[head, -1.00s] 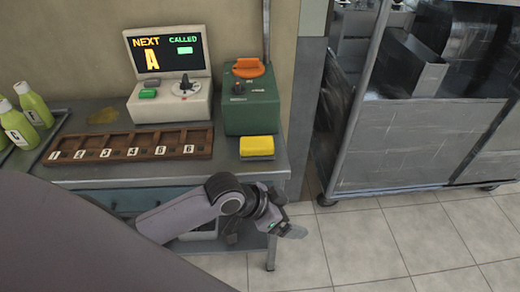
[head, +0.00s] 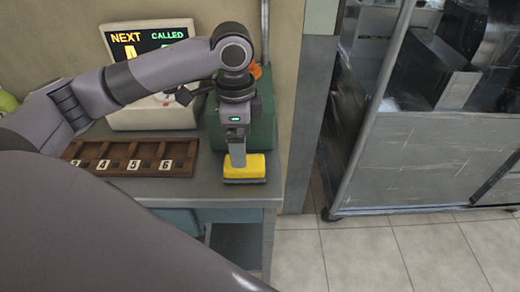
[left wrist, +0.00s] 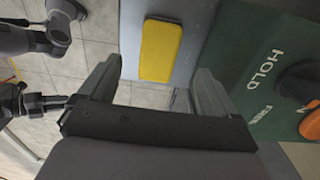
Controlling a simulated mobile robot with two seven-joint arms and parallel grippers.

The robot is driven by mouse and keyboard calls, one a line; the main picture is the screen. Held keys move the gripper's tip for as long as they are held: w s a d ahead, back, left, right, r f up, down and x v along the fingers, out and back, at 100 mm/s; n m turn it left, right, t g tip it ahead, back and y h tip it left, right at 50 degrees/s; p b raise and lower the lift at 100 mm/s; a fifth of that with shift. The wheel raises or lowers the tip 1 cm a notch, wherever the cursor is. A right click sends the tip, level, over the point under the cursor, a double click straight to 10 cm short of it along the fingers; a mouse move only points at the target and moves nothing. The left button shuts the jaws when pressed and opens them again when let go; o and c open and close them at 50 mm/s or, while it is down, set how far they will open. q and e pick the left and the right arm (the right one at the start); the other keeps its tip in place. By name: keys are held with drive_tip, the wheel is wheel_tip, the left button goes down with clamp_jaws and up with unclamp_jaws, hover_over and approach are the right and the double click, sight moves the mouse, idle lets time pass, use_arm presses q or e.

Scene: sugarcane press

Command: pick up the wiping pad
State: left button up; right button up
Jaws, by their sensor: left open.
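The wiping pad (head: 250,167) is a yellow block with a dark grey underside, lying flat near the right front corner of the grey counter. In the left wrist view the pad (left wrist: 160,51) shows beyond the fingertips, between their lines. My left gripper (head: 238,163) points down over the pad and hides part of its back edge in the head view. In the left wrist view the left gripper (left wrist: 153,72) is open with nothing between its fingers. I cannot tell its exact height over the pad. My right gripper cannot be made out.
The green box (head: 212,132) stands close behind the pad; "HOLD" shows on it in the left wrist view. A wooden tray (head: 133,153) with numbered slots lies to the left. The display machine (head: 117,116) is behind it. A metal cart (head: 420,165) stands right, across a tiled gap.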

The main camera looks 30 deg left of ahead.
sight(255, 172)
use_arm(q)
drive_tip(key=shift+w, duration=0.4)
drive_tip(key=shift+w+a+f, duration=0.1)
drive_tip(key=shift+f, duration=0.2)
drive_tip(key=f, duration=0.1)
drive_tip(key=f+b, duration=0.1)
drive_tip(key=f, duration=0.1)
drive_tip(key=s+f, duration=0.1)
drive_tip(key=f, duration=0.1)
drive_tip(key=shift+d+f, duration=0.25)
drive_tip(key=shift+d, duration=0.15)
drive_tip(key=shift+f, duration=0.3)
drive_tip(key=shift+w+f, duration=0.1)
drive_tip(key=shift+f, duration=0.05)
use_arm(e)
drive_tip(key=shift+s+a+f, duration=0.1)
drive_tip(key=shift+f, duration=0.75)
use_arm(q)
drive_tip(key=c, duration=1.1)
use_arm(e)
drive_tip(key=shift+g, duration=0.3)
